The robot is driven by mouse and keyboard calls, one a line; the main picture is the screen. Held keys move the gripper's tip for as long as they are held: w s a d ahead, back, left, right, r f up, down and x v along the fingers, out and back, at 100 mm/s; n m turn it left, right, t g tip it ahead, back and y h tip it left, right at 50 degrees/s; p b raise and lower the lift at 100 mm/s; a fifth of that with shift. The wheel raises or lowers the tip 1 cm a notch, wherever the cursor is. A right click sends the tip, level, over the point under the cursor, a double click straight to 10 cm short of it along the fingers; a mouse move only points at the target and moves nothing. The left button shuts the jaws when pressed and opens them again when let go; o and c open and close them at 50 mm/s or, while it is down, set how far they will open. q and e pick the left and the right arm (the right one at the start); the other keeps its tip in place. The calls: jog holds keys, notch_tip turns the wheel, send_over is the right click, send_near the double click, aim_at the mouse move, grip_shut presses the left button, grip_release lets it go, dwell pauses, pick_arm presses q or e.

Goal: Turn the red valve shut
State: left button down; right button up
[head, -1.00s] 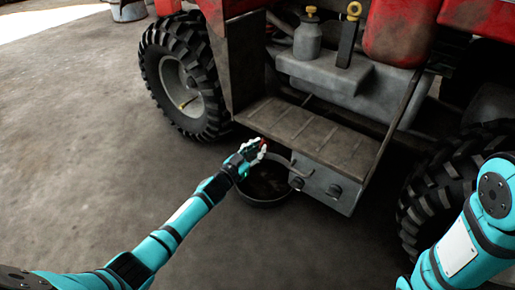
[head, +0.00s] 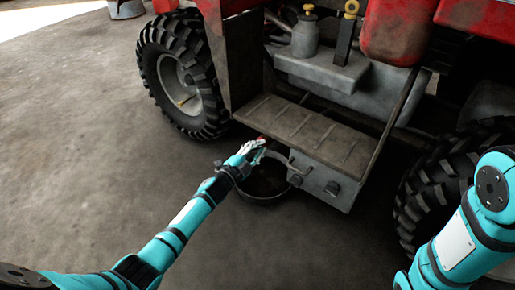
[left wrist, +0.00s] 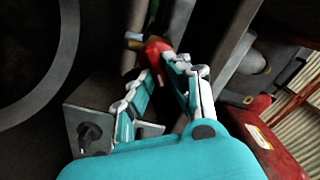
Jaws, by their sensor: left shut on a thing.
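The red valve (left wrist: 157,50) shows in the left wrist view as a red handle beside a brass fitting (left wrist: 134,41). In the head view only a small red bit of the valve (head: 262,137) shows, under the edge of the quad's step. My left gripper (left wrist: 166,66) is shut on the red valve, its white-tipped fingers on either side of it. In the head view my left gripper (head: 260,146) is low beside the step, and its fingers partly hide the valve. My right arm shows at the right edge of the head view, but its gripper is out of frame.
The ridged step (head: 310,135) overhangs close to my left gripper. A grey box with knobs (head: 322,180) hangs right of it. A round dark pan (head: 262,199) lies on the floor below. Large tyres (head: 185,80) stand on both sides.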

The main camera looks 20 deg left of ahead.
pick_arm(q)
jog(key=m, duration=0.2)
jog(key=m+b, duration=0.1)
jog(key=m, duration=0.3)
jog(key=shift+s+d+f+m+b, duration=0.1)
jog(key=shift+f+m+b, duration=0.2)
jog(key=shift+f, duration=0.1)
dwell(0.4)
jog(key=c, duration=1.3)
grip_release()
jog(key=shift+c, duration=0.2)
jog(key=v, duration=1.2)
jog(key=shift+r, duration=0.1)
